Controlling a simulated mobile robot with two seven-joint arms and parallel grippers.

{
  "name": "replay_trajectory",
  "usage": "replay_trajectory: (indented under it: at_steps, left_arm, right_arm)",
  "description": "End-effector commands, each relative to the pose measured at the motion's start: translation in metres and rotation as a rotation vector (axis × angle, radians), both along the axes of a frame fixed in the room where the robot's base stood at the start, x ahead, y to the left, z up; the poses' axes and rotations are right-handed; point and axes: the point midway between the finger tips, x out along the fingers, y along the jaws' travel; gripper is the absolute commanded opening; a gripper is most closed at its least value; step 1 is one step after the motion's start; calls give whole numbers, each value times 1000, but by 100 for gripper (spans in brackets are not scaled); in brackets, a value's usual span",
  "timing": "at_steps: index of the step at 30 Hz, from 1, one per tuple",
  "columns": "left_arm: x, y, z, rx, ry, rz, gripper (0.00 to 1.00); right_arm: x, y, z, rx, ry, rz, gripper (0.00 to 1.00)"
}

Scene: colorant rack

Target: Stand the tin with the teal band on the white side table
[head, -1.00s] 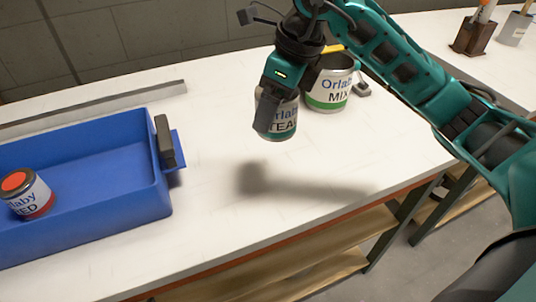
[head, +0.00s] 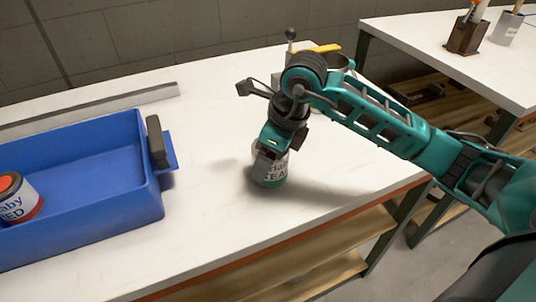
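The tin with the teal band (head: 269,174) is upright near the right end of the white table (head: 215,215); its label is partly covered, with "TEA" readable. My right gripper (head: 273,150) comes down from above and is shut on the upper part of the tin. The tin's base is at or just above the tabletop, with its shadow close beside it; I cannot tell whether it touches. My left gripper is not in view. A second white-topped table (head: 440,50) stands at the upper right.
Brush holders (head: 465,38) stand on the other table. The tabletop around the held tin is clear.

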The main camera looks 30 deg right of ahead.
Motion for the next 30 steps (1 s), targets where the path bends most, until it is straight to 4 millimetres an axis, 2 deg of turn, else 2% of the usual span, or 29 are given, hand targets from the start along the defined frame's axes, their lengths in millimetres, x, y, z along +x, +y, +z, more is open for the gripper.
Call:
replay_trajectory:
  at_steps: [5, 6, 12, 19, 23, 30]
  left_arm:
    - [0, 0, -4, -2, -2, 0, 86]
    - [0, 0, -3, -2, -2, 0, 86]
    - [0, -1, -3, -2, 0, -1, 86]
    - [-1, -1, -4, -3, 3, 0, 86]
    - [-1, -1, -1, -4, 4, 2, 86]
    - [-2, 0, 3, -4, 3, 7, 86]
  right_arm:
    - [0, 0, -4, 0, -1, 0, 38]
    - [0, 0, -3, 0, 0, 0, 81]
    - [0, 0, -3, 0, 0, -1, 100]
    - [0, 0, -2, 0, 1, -1, 100]
    - [-1, -1, 7, -1, -1, 0, 100]
    - [-11, -11, 54, -2, -4, -1, 100]
